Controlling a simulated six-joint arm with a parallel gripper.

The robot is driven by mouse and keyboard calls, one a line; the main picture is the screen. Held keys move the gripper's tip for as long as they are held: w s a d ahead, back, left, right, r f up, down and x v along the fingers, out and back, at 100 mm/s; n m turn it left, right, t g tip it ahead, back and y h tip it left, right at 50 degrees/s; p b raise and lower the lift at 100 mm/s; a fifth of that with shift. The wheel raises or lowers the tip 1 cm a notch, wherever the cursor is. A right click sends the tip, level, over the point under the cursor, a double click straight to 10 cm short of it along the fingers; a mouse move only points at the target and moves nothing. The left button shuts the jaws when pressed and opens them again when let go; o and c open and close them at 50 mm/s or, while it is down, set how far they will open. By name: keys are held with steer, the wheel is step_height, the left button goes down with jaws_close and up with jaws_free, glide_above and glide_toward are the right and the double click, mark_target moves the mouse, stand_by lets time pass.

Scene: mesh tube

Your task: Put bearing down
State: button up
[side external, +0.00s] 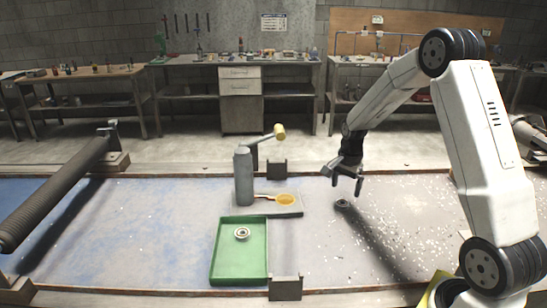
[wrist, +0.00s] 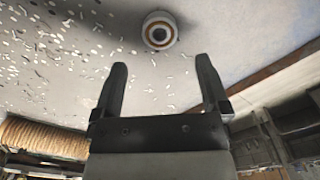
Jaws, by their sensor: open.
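My gripper (side external: 343,181) is open and empty, above the grey part of the table. A small round bearing (side external: 342,204) lies on the table just below it and looks dark in the side view. In the wrist view this bearing (wrist: 159,30) is pale with a brownish ring and a dark centre. It lies beyond the fingertips of my gripper (wrist: 160,63), roughly centred between them and apart from both. Another bearing (side external: 242,233), silvery, lies inside the green tray (side external: 239,275).
A grey cylinder post (side external: 243,178) with an arm and yellow knob stands on a plate holding a yellow dish (side external: 285,199), left of my gripper. A mesh roller (side external: 60,190) is at far left. White flakes (side external: 415,210) litter the table's right side.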

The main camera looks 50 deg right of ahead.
mark_target(342, 205)
steer(key=shift+f, duration=0.1)
steer(key=shift+a+f, duration=0.1)
steer(key=shift+f, duration=2.4)
jaws_close()
